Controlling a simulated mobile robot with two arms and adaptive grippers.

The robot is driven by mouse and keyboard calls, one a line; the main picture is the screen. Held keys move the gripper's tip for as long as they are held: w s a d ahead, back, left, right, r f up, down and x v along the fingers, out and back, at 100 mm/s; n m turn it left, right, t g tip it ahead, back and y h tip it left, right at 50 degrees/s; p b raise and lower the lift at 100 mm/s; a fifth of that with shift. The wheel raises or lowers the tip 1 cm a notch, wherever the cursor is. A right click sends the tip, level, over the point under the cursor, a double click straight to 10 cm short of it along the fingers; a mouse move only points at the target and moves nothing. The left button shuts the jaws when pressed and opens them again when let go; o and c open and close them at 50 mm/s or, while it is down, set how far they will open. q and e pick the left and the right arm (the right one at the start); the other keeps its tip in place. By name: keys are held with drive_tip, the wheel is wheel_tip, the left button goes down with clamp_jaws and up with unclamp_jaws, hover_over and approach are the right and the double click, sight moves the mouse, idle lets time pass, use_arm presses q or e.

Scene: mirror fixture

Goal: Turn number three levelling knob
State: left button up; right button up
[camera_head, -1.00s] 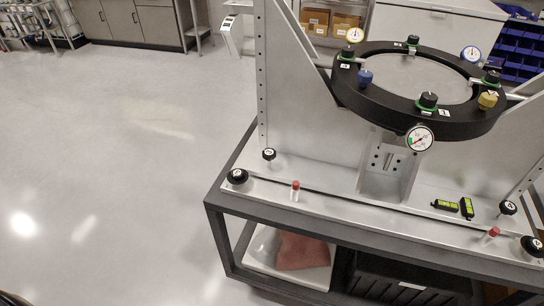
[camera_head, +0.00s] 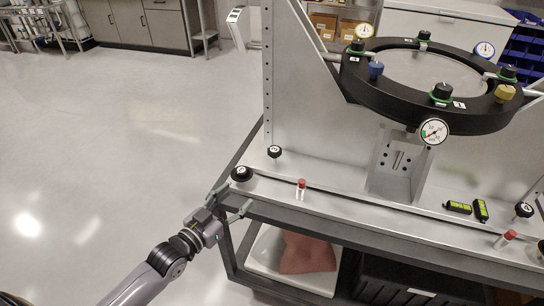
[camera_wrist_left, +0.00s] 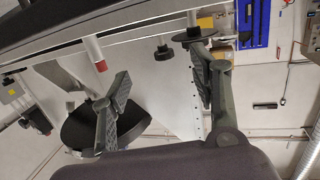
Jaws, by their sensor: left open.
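Black round knobs with white labels sit on the fixture's base plate; their numbers are too small to read surely. The front left knob (camera_head: 241,174) is at the plate's corner, and a smaller knob (camera_head: 274,151) stands behind it. More to the right is another knob (camera_head: 523,210). My left gripper (camera_head: 238,200) is open and empty, just in front of and below the front left knob. In the left wrist view, tilted nearly upside down, the left gripper (camera_wrist_left: 160,62) has its fingers spread. A dark round knob (camera_wrist_left: 193,35) lies by the right fingertip; contact cannot be told.
A red-capped vial (camera_head: 301,189) stands close to the right of the front left knob, another (camera_head: 505,240) farther right. The black ring (camera_head: 375,98) with dial gauges is above the plate. The cart's dark front edge (camera_head: 340,230) runs below. The floor at left is clear.

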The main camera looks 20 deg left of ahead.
sight(272, 155)
use_arm(q)
drive_tip(key=shift+t+h, duration=0.3)
drive_tip(key=shift+t, duration=0.1)
drive_tip(key=r+x, duration=0.1)
drive_tip(key=x, duration=0.5)
drive_tip(key=r+x, duration=0.1)
drive_tip(key=x, duration=0.5)
drive_tip(key=r+p+x, duration=0.1)
drive_tip(key=x, duration=0.5)
drive_tip(key=c, duration=1.2)
drive_tip(key=r+n+y+p, duration=0.1)
drive_tip(key=p, duration=0.1)
drive_tip(key=shift+d+t+y+p, duration=0.1)
drive_tip(key=shift+t+y+p, duration=0.2)
drive_tip(key=shift+y+p, duration=0.1)
drive_tip(key=shift+f+n+y+p, duration=0.2)
drive_tip(key=shift+n+y+p, duration=0.65)
drive_tip(key=shift+y, duration=0.35)
drive_tip(key=shift+f, duration=0.1)
